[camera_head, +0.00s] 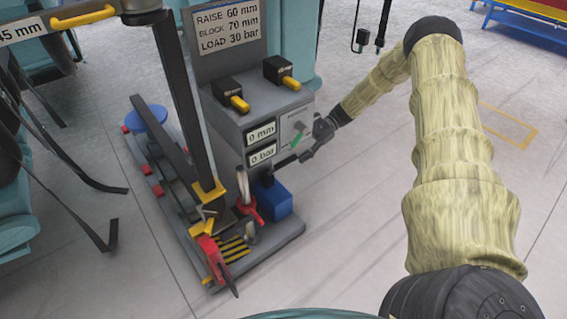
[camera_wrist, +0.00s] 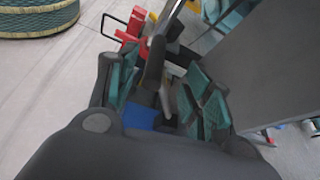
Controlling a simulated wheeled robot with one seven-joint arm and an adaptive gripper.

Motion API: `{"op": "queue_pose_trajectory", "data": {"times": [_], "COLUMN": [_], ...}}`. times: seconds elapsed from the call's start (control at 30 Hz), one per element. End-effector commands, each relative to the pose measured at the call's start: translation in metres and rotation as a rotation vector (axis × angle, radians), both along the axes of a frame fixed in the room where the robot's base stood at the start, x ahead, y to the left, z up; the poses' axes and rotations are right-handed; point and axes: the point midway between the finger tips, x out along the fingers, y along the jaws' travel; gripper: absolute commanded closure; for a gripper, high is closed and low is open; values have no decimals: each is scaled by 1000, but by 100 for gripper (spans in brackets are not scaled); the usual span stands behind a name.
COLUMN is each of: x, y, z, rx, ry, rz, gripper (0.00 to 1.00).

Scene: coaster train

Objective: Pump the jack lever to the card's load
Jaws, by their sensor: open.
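The card (camera_head: 228,25) on the console reads RAISE 60 mm, BLOCK 70 mm, LOAD 30 bar. The displays below read 0 mm (camera_head: 261,134) and 0 bar (camera_head: 262,154). My gripper (camera_head: 284,162) is low at the console's right side, above the blue box (camera_head: 279,199). In the wrist view my gripper (camera_wrist: 160,92) is open, with teal pads on both sides. A dark bar (camera_wrist: 155,62), seemingly the jack lever, shows between the fingers; I cannot tell whether they touch it. The blue box also shows below them (camera_wrist: 139,116).
The grey console (camera_head: 246,116) bears two black boxes with yellow handles. A dark post (camera_head: 182,100), red hooks and a blue disc (camera_head: 146,117) stand on the grey base plate (camera_head: 283,236). Another console face fills the wrist view's right. The floor right of the base is clear.

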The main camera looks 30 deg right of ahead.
Motion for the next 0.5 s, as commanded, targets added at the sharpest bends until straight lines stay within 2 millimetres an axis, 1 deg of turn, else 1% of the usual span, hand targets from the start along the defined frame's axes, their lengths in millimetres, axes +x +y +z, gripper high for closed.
{"op": "queue_pose_trajectory", "data": {"times": [0.03,0.1,0.3,0.5], "x": [-1,-2,-2,-2], "y": [8,19,44,59], "z": [-5,-10,-20,-26], "rx": [1,1,0,0], "ry": [2,1,1,1], "rz": [2,1,-1,-4], "gripper": [50,50,50,50]}}
